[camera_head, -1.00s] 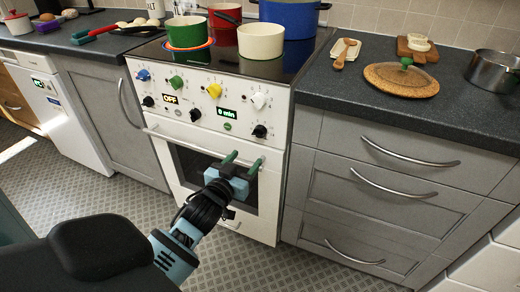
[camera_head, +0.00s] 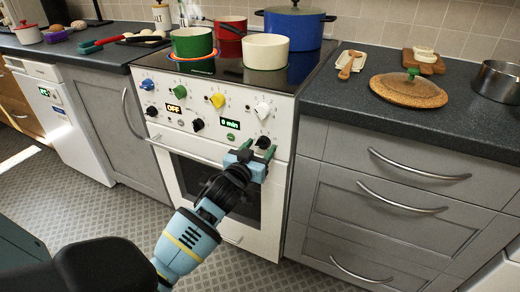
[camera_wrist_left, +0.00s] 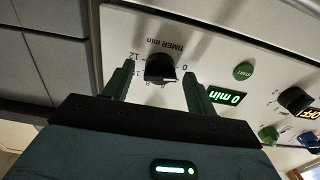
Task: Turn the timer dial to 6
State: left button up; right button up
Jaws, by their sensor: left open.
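The timer dial (camera_head: 263,142) is a small black knob at the lower right of the white stove's control panel. It shows large in the left wrist view (camera_wrist_left: 160,70), under the label "TIMER min", with numbers around it. The timer display (camera_head: 230,124) reads "0 min" in green. My left gripper (camera_head: 258,149) is open in front of the panel, at the dial. In the left wrist view its two green fingers (camera_wrist_left: 157,88) stand on either side of the dial, with gaps between. My right gripper is not in view.
A green start button (camera_head: 231,136) sits by the display. A white knob (camera_head: 262,110) is just above the dial, and a black knob (camera_head: 198,124) is to its left. The oven door handle runs just below the panel. Pots stand on the hob above.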

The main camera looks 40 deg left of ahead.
pick_arm(q)
jog(key=shift+w+a, duration=0.1)
jog(key=shift+w, duration=0.2)
jog(key=c, duration=1)
jog(key=shift+m+p, duration=0.45)
jog(key=shift+m, duration=0.25)
jog(key=m+p, duration=0.1)
jog(key=m, duration=0.2)
jog(key=shift+p, duration=0.4)
jog(key=m+p, duration=0.1)
jog(key=m, duration=0.4)
jog(key=shift+m+p, duration=0.3)
jog(key=shift+m, duration=0.1)
jog(key=m+p, duration=0.1)
jog(key=m, duration=0.4)
jog(key=shift+m, duration=0.3)
